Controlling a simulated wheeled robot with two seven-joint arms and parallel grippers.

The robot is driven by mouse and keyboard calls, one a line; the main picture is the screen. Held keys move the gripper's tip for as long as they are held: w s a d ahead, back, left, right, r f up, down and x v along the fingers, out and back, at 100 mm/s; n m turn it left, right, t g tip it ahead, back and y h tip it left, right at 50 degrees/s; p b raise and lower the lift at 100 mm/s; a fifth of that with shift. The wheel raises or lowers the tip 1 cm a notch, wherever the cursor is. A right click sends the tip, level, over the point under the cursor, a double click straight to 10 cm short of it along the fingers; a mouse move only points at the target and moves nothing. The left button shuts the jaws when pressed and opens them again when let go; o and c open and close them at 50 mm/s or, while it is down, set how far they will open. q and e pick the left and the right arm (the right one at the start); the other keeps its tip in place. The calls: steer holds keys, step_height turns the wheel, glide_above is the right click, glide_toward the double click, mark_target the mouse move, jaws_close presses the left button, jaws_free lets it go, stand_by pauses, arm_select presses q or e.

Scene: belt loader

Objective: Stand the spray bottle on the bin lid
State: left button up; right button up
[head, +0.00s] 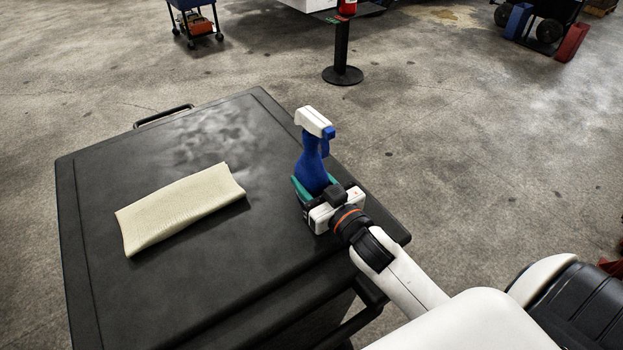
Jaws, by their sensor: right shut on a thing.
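The spray bottle (311,165) is blue with a white spray head, and it is upright over the right part of the black bin lid (150,160). My right gripper (316,192) is shut on the lower part of the bottle, its teal fingers around it. The bottle's base is hidden by the gripper, so I cannot tell whether it touches the lid. My left gripper is not in view.
A folded cream cloth (180,208) lies on the lid left of the bottle. The lid has a handle (163,117) at its far edge. A black post (342,55) stands on the concrete floor beyond.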

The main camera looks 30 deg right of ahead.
steer(key=shift+r, duration=0.1)
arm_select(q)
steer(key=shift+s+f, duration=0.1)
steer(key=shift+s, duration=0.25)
arm_select(e)
steer(key=o, duration=1.4)
steer(key=shift+s, duration=0.1)
steer(key=s+b, duration=0.1)
steer(key=s, duration=0.2)
steer(key=s+b, duration=0.1)
steer(key=s, duration=0.2)
steer(key=s+d+b, duration=0.1)
steer(key=s, duration=0.3)
steer(key=shift+f, duration=0.2)
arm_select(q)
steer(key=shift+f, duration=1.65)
arm_select(e)
steer(key=shift+s+r, duration=0.15)
steer(key=shift+s, duration=0.8)
